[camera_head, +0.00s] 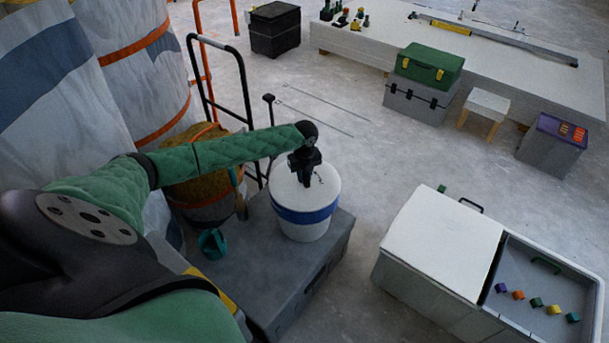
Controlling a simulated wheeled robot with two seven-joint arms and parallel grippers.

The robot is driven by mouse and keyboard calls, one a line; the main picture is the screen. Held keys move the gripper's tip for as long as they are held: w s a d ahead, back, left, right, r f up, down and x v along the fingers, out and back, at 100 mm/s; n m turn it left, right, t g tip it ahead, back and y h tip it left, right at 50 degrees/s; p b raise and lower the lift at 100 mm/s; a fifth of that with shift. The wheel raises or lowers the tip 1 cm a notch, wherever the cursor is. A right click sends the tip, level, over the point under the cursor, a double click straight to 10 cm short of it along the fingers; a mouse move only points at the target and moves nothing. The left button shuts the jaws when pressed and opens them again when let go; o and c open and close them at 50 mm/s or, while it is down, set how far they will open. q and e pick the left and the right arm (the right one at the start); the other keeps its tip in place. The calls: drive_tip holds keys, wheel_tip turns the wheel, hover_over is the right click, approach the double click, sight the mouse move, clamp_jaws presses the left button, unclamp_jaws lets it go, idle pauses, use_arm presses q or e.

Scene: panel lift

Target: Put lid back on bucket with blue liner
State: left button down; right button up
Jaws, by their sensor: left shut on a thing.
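The white bucket (303,230) with a blue band stands upright on a grey box. Its white lid (322,191) lies over the bucket's top, and I cannot tell whether it is fully seated. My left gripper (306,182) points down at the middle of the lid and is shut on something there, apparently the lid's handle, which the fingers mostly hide. No blue liner shows inside the bucket; the top is covered. My right gripper is not in view.
The grey box (262,262) bears the bucket and a small teal cup (212,243). A tub of yellowish material (200,185) and a black hand truck (243,95) stand behind left. A white chest (445,240) with a tray of colored blocks is at right. Floor between is clear.

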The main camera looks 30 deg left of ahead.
use_arm(q)
drive_tip(key=c, duration=0.7)
unclamp_jaws()
drive_tip(key=shift+r, duration=0.15)
drive_tip(key=shift+r+p, duration=3.25)
drive_tip(key=shift+r, duration=0.15)
clamp_jaws()
